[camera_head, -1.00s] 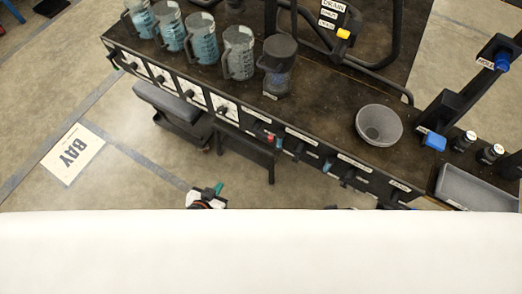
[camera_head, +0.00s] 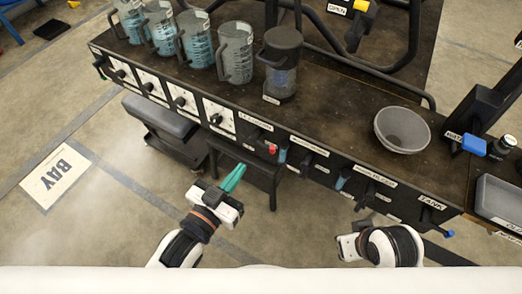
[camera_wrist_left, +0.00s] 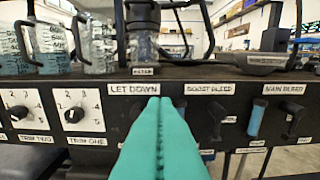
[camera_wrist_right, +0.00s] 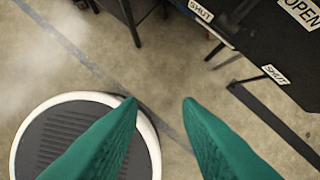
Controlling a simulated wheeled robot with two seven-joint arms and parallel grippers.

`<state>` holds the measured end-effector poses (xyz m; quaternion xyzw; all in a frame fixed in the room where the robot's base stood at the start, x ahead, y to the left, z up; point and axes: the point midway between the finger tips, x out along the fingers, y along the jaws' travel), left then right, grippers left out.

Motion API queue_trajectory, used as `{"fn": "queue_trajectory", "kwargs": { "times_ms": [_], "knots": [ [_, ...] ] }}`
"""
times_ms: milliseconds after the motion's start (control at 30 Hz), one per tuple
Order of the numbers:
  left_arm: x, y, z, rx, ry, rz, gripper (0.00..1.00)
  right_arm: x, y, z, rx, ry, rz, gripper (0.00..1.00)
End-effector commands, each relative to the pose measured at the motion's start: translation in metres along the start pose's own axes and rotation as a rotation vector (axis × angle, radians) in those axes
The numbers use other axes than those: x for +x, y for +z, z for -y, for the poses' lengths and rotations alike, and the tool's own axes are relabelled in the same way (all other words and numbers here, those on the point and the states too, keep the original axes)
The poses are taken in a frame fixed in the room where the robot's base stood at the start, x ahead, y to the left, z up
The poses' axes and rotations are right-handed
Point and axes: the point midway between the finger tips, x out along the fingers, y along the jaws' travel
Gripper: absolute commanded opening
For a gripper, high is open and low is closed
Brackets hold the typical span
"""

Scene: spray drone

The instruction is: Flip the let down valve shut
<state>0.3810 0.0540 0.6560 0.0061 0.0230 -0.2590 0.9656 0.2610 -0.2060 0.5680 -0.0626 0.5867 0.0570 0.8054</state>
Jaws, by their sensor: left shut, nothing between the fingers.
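The LET DOWN label (camera_wrist_left: 135,88) is on the black front panel in the left wrist view. The valve under it is mostly hidden behind my left gripper (camera_wrist_left: 160,100), whose green fingers are shut together and empty. In the head view, the left gripper (camera_head: 240,167) points at the panel from in front, a little apart from it. A red-tipped part (camera_head: 272,149) shows below the let down label (camera_head: 257,122); the lever's exact position is unclear. My right gripper (camera_wrist_right: 161,100) is open and empty in the right wrist view, low in front of the bench.
BOOST BLEED (camera_wrist_left: 210,88) and MAIN BLEED (camera_wrist_left: 285,88) valves lie to the right along the panel. Several dials are to the left. Jugs (camera_head: 235,52), a filter canister (camera_head: 281,65) and a grey bowl (camera_head: 402,129) stand on the bench. A dark stool (camera_head: 160,130) is below.

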Motion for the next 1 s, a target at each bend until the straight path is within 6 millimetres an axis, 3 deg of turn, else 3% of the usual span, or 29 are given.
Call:
{"fn": "queue_trajectory", "kwargs": {
  "times_ms": [267, 567, 667, 1000],
  "knots": [
    [0.018, -0.001, 0.000, 0.000, 0.001, 0.002, 0.00, 0.004, -0.001, 0.000, 0.000, 0.000, 0.000, 0.32],
    [0.082, -0.001, 0.000, 0.001, 0.000, 0.004, 0.00, 0.016, -0.005, -0.001, 0.000, 0.000, -0.001, 0.32],
    [0.104, -0.002, 0.000, 0.000, 0.000, 0.003, 0.00, 0.020, 0.004, -0.002, -0.002, 0.002, 0.050, 0.32],
    [0.108, -0.033, 0.000, 0.000, 0.000, -0.002, 0.00, 0.020, 0.068, -0.010, -0.012, 0.020, 0.380, 0.32]
  ]
}}
